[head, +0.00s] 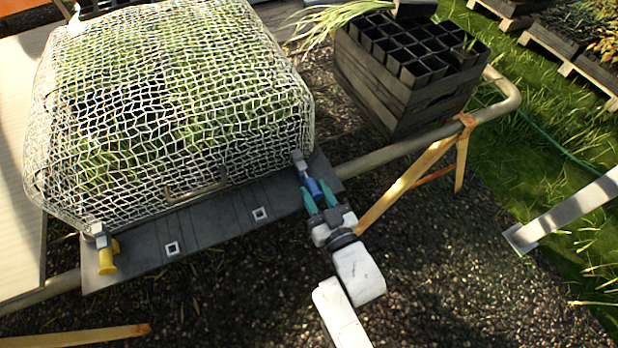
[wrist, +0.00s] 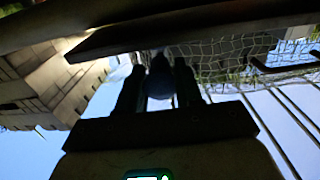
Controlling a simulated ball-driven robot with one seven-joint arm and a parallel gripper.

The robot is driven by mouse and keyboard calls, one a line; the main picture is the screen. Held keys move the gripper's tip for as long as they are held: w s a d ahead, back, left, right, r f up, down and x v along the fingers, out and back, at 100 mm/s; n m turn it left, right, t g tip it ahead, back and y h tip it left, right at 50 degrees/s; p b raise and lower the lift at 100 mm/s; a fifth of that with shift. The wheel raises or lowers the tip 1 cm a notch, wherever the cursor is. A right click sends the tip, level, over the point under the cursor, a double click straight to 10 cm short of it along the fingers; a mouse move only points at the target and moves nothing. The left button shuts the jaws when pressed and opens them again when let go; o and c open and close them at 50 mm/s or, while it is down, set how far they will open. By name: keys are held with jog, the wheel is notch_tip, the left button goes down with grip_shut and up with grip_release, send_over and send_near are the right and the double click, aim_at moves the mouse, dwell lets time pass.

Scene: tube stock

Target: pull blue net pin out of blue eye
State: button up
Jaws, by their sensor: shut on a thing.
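The blue net pin (head: 314,188) is at the right end of the grey front flap, below the netted crate. My gripper (head: 320,204) is shut on the blue pin from the front, with a teal finger on each side of it. In the wrist view the pin (wrist: 160,78) shows dark between my two fingers (wrist: 160,92). The eye (head: 299,160) is a small pale fitting just behind the pin, at the net's right front corner. I cannot tell how far the pin sits in the eye.
A yellow pin (head: 107,257) sits at the flap's left end. White netting (head: 170,100) covers green plants. A handle (head: 195,190) is at the net's front. A wooden crate with black pots (head: 400,95) stands at the back right. A tubular rail (head: 390,150) runs beside my gripper. Gravel lies below.

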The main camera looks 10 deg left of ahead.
jog(key=p+v, duration=0.2)
jog(key=v, duration=0.5)
dwell(1.1)
